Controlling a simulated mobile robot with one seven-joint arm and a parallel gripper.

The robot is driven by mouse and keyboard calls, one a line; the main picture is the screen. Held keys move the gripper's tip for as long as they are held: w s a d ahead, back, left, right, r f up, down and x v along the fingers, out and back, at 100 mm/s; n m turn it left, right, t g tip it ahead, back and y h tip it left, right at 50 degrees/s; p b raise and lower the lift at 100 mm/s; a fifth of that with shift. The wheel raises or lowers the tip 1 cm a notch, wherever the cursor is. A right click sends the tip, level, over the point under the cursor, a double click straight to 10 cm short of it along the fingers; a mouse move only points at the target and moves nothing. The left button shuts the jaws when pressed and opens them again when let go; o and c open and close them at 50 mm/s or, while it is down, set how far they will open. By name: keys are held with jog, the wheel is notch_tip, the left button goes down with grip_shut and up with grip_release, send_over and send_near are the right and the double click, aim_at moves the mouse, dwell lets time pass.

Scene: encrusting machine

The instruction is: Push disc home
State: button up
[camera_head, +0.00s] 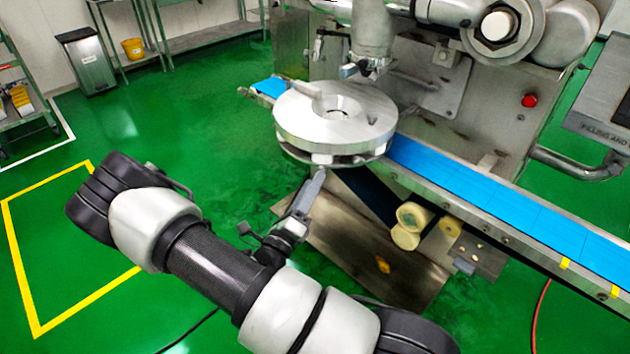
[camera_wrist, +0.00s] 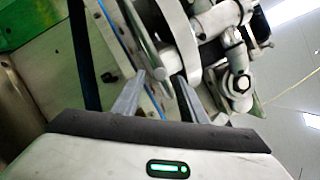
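A round silver metal disc (camera_head: 338,112) with a central hole lies flat at the machine, over the conveyor. A second, thinner round plate (camera_head: 330,156) shows just beneath it, with a narrow gap between. My gripper (camera_head: 321,174) comes up from below at the near side of the stack, close under the rim. I cannot tell whether it touches. In the wrist view my gripper (camera_wrist: 158,92) has its two fingers apart, with metal round parts of the machine (camera_wrist: 178,40) beyond and partly between them. Nothing is clearly held.
A blue conveyor belt (camera_head: 490,185) runs right from the disc. The machine body (camera_head: 440,90) with a red button (camera_head: 529,100) stands behind. Yellowish rollers (camera_head: 407,228) sit below the belt. Open green floor (camera_head: 180,120) lies left; a bin (camera_head: 86,60) stands far off.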

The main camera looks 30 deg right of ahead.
aim_at(340, 163)
jog(key=shift+x, duration=1.25)
grip_shut()
jog(key=w+d, duration=0.1)
jog(key=d, duration=0.2)
jog(key=w+d+p, duration=0.1)
jog(key=d, duration=0.2)
jog(key=w+d, duration=0.1)
jog(key=d, duration=0.2)
jog(key=shift+w+p, duration=0.15)
jog(key=shift+p, duration=0.15)
grip_release()
jog(key=shift+a, duration=0.1)
